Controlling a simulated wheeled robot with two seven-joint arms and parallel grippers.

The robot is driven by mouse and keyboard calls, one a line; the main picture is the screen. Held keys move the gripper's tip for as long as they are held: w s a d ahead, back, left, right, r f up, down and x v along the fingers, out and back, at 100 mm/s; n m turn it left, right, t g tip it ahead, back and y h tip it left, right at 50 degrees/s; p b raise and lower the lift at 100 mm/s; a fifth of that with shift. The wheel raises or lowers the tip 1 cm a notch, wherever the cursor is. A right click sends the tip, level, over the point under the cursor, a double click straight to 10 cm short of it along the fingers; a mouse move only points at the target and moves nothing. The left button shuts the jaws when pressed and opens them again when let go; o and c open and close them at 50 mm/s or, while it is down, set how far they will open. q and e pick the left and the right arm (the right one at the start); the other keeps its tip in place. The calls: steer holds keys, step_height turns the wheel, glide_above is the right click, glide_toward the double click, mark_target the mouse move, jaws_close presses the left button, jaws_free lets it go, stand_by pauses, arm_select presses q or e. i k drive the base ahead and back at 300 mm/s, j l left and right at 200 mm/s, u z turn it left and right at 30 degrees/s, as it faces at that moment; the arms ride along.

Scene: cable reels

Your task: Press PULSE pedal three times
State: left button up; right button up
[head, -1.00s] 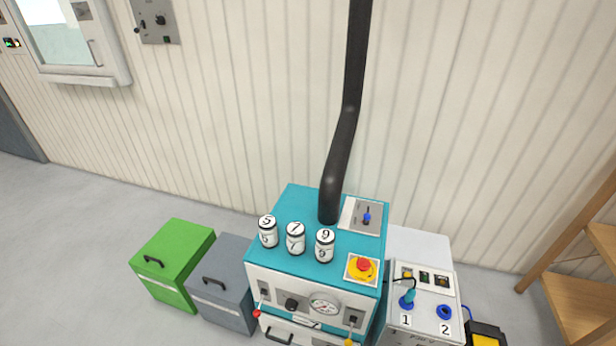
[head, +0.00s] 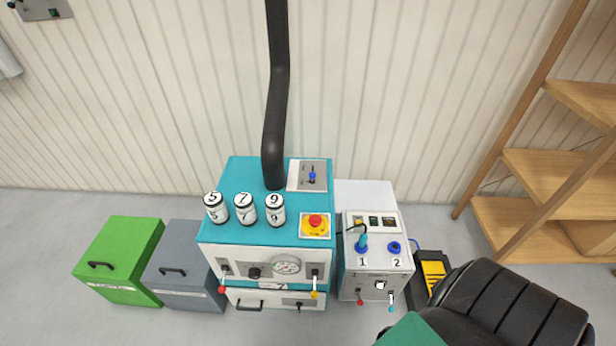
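A black pedal unit with a yellow tread (head: 434,272) stands on the floor at the right of the white control box (head: 378,262). A blue cable runs near its back. No PULSE lettering is legible on it. A large black ribbed shape (head: 500,310) at the lower right covers part of the pedal's near side; I cannot tell what that shape is. Neither of my grippers is in view.
The teal machine (head: 245,175) with numbered drums, a red stop button (head: 315,221) and a black duct (head: 275,110) stands in the middle. Green (head: 125,245) and grey (head: 185,250) cabinets stand left. A wooden shelf (head: 525,165) is at the right.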

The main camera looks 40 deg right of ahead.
mark_target(433, 271)
steer(key=z, duration=2.6)
steer(key=i+l+u, duration=0.2)
steer(key=u, duration=0.2)
steer(key=i+l+u, duration=0.15)
steer(key=u, duration=0.25)
steer(key=l+u, duration=0.4)
steer(key=i+l, duration=0.1)
steer(key=l, duration=0.4)
steer(key=i+l+u, duration=0.1)
steer(key=l, duration=0.45)
steer(key=i+l, duration=0.15)
steer(key=l, duration=0.35)
steer(key=i+l+u, duration=0.1)
steer(key=l, duration=0.45)
steer(key=i+l+u, duration=0.1)
steer(key=l, duration=0.4)
